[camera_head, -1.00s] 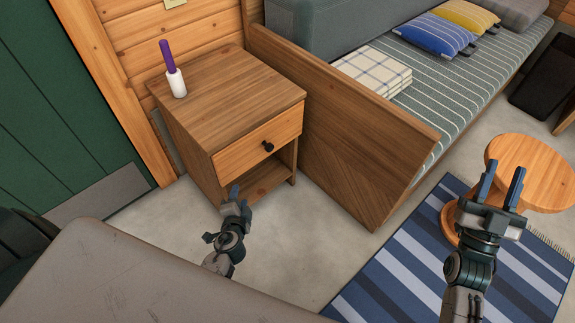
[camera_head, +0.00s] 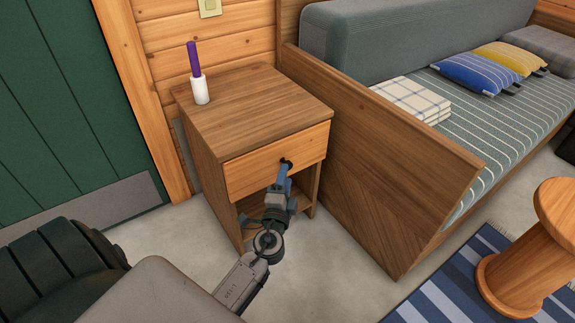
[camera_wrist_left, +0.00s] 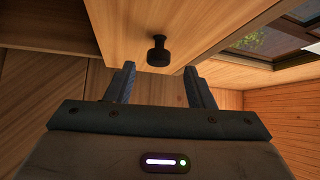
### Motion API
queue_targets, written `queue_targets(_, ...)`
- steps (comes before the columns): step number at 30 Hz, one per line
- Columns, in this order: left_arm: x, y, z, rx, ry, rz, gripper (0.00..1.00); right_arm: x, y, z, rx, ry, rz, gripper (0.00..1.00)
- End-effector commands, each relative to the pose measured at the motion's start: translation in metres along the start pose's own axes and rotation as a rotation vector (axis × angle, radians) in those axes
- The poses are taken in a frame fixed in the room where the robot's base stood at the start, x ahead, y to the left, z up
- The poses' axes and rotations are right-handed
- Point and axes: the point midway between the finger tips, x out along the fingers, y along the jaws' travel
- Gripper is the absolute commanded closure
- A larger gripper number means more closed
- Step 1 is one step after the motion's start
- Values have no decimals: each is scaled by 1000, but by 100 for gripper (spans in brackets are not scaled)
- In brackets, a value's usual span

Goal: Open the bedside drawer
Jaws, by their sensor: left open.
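The bedside drawer (camera_head: 252,174) is a pale wooden front at the top of a brown nightstand (camera_head: 245,109); it sits shut, flush with the cabinet. Its round black knob (camera_head: 289,161) is partly covered by my left gripper (camera_head: 284,172) in the head view. In the left wrist view the knob (camera_wrist_left: 157,51) stands just ahead of my left gripper (camera_wrist_left: 160,80), roughly centred between its two spread fingers. The fingers are open and empty, and I see no contact with the knob. My right gripper is not in view.
Below the drawer is an open shelf space. A wooden bed end panel (camera_head: 390,165) rises close on the right. A round stool (camera_head: 520,265) stands at the lower right. Grey floor lies in front.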

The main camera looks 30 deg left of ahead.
Motion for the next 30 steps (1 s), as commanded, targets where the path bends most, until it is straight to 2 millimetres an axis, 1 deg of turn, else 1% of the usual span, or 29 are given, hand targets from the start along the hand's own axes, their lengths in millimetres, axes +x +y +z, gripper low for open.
queue_targets(1, 12, -2, 0, 1, 1, -3, 51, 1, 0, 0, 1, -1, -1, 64)
queue_targets(3, 24, -1, 0, 1, 0, -2, 51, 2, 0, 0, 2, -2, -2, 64)
queue_targets(6, 37, 0, 0, 1, 0, -1, 51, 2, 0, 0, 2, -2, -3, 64)
queue_targets(9, 46, 0, 0, 0, 0, 0, 51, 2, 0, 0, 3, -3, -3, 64)
queue_targets(13, 52, 0, 0, 1, -1, 0, 51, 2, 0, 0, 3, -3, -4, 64)
queue_targets(20, 52, 1, 0, 0, -1, 1, 51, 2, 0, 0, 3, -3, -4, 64)
queue_targets(21, 52, 1, 0, 0, -1, 1, 55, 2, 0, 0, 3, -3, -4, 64)
queue_targets(23, 52, 1, 0, 0, -1, 1, 67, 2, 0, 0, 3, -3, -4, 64)
queue_targets(24, 52, 1, 0, 0, -1, 1, 75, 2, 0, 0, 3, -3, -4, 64)
queue_targets(28, 52, 1, 0, 0, -1, 1, 100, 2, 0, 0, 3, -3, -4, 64)
queue_targets(30, 52, 0, 0, 0, -1, 0, 100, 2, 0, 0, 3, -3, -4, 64)
